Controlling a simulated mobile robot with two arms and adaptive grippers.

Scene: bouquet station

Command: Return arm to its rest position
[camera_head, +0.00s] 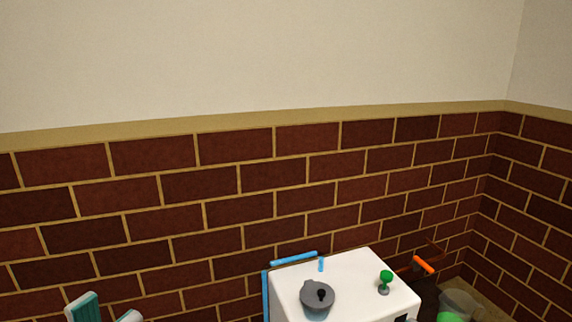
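My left gripper (106,312) shows only its fingertips at the bottom left edge. One finger has a teal pad and the other is pale grey. There is a gap between them with brick wall behind, and nothing shows in the gap. The rest of that arm is below the picture. My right gripper is not in view.
A white-topped station (345,285) with blue edging stands at the bottom, right of the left gripper. A grey round lidded pot (317,298) and a green-knobbed piece (386,280) are on it. An orange-handled thing (423,265) and a clear container (458,303) are to its right. Brick wall (240,210) lies behind.

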